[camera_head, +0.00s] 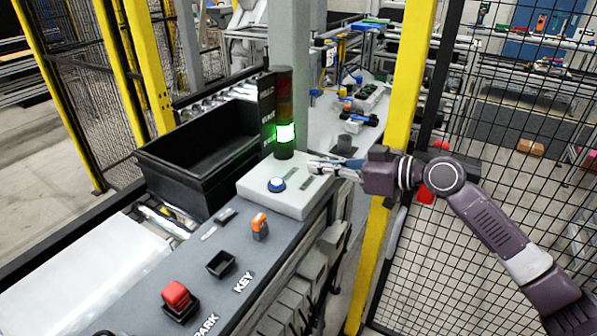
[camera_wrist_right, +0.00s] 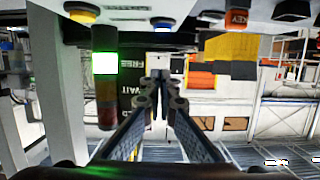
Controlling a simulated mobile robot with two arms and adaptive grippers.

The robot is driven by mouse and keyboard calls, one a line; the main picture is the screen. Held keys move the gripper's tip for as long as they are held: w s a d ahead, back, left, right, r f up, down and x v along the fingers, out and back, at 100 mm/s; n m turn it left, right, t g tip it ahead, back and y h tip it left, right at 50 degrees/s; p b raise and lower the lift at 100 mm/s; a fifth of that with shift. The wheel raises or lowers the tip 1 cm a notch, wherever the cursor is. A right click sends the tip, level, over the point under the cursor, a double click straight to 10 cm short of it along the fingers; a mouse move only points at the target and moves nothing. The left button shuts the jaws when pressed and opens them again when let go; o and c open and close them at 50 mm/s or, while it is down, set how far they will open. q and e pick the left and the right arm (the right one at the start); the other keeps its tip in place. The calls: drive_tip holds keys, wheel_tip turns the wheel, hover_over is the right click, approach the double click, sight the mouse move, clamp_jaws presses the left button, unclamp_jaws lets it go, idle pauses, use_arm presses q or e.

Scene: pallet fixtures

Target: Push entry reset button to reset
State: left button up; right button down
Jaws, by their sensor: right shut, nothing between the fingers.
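A blue round button (camera_head: 277,184) with a pale ring sits on a light grey box (camera_head: 262,195) on the control panel. I cannot read which button is labelled as the entry reset. My right gripper (camera_head: 318,168) is shut and empty, just right of and beyond the blue button, apart from it. In the right wrist view the closed fingertips (camera_wrist_right: 158,84) point ahead, with a blue button (camera_wrist_right: 163,24) and a yellow button (camera_wrist_right: 80,12) above them in the picture. My left gripper is not in view.
A signal tower (camera_head: 285,110) with a lit green lamp stands behind the box. A black bin (camera_head: 200,160) is to the left. The panel also carries a red button (camera_head: 176,295) and an orange switch (camera_head: 260,226). A yellow post (camera_head: 408,75) and mesh fence stand close to my right arm.

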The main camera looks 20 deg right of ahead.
drive_tip(key=x, duration=0.1)
drive_tip(key=p+x, duration=0.1)
drive_tip(key=x, duration=0.1)
drive_tip(key=p+x, duration=0.1)
drive_tip(key=shift+w+a+r, duration=0.25)
drive_tip(key=p, duration=0.3)
hover_over(285, 187)
drive_tip(key=shift+w+a+f, duration=0.1)
drive_tip(key=shift+w+f, duration=0.05)
drive_tip(key=shift+f, duration=0.25)
drive_tip(key=shift+w+a+f, duration=0.1)
drive_tip(key=shift+f, duration=0.3)
wheel_tip(285, 187, down, 3)
drive_tip(key=shift+s+d, duration=0.1)
drive_tip(key=shift+s, duration=0.05)
drive_tip(key=shift+s+d+f, duration=0.1)
drive_tip(key=shift+f, duration=0.6)
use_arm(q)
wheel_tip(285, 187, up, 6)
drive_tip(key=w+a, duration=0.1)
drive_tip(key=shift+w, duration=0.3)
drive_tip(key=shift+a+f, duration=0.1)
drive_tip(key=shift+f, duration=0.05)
